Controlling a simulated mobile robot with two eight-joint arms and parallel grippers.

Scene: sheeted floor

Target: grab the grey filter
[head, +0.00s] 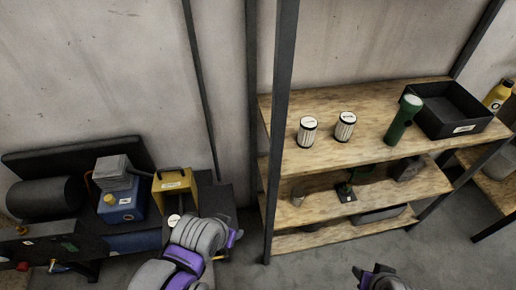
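Two short pale cylinders with dark ends and printed labels, which look like filters, stand upright on the top wooden shelf: the left filter (307,132) and the right filter (345,126). Both look whitish-grey, and I cannot tell which one is called grey. My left arm comes in at the lower left, and its gripper (232,238) is low, left of the shelf and apart from the filters; its fingers are not clear. My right gripper (375,274) shows only partly at the bottom edge, well below the shelf. Nothing is seen in it, and its opening is unclear.
A green flashlight (403,120) and a black open bin (452,112) stand right of the filters. A dark shelf post (281,110) rises at the left. Lower shelves hold small items. A yellow box (175,188) and blue machine (121,205) stand left.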

